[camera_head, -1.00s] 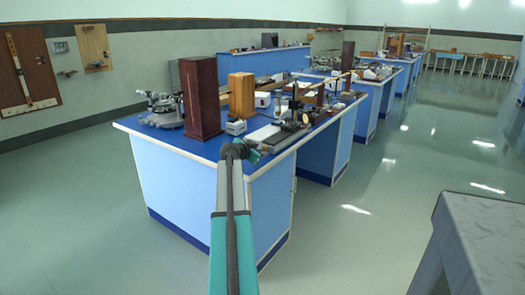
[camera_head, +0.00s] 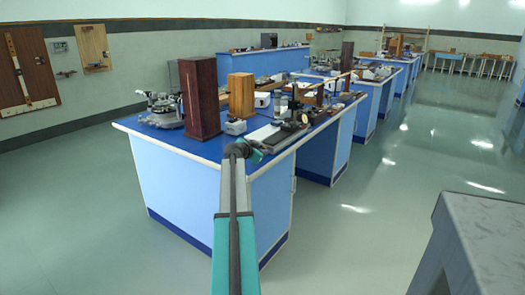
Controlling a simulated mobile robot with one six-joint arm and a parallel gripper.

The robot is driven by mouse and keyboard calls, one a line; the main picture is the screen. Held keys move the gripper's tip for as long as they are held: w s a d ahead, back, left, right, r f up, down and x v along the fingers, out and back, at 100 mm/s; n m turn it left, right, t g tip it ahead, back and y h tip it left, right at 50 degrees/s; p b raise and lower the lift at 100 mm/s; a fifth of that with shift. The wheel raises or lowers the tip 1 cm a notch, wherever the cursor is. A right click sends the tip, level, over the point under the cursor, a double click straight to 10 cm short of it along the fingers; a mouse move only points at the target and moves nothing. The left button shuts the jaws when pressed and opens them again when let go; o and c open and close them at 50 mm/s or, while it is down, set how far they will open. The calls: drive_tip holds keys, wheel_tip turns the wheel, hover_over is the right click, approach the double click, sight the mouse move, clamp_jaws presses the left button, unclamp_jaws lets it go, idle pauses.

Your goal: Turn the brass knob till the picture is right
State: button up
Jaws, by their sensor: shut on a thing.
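My gripper (camera_head: 254,154) is small in view at the end of my teal and grey arm, by the near edge of the blue-topped bench (camera_head: 215,146). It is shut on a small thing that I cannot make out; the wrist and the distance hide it. A dark instrument on a stand (camera_head: 294,116) stands on the bench just beyond and to the right of my gripper. I cannot pick out the brass knob. No picture or screen image can be read from here.
A tall dark red wooden box (camera_head: 201,98) and a lighter wooden box (camera_head: 241,95) stand on the bench. A metal instrument (camera_head: 160,108) is at its left. A grey stone-topped table (camera_head: 490,235) is at the near right. The green floor (camera_head: 370,200) between is clear.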

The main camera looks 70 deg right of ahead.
drive_tip(key=shift+a+f, duration=0.1)
drive_tip(key=shift+n, duration=0.3)
drive_tip(key=shift+w+n+g+b, duration=0.1)
drive_tip(key=shift+n+g+b, duration=0.25)
drive_tip(key=shift+g, duration=0.15)
drive_tip(key=shift+w+n+g+y+b, duration=0.25)
drive_tip(key=shift+n+g+y, duration=0.25)
drive_tip(key=shift+n+g, duration=0.8)
drive_tip(key=shift+n, duration=0.65)
drive_tip(key=shift+f, duration=0.1)
drive_tip(key=o, duration=1)
drive_tip(key=shift+o, duration=0.2)
drive_tip(key=shift+a+r, duration=0.1)
drive_tip(key=shift+r, duration=0.15)
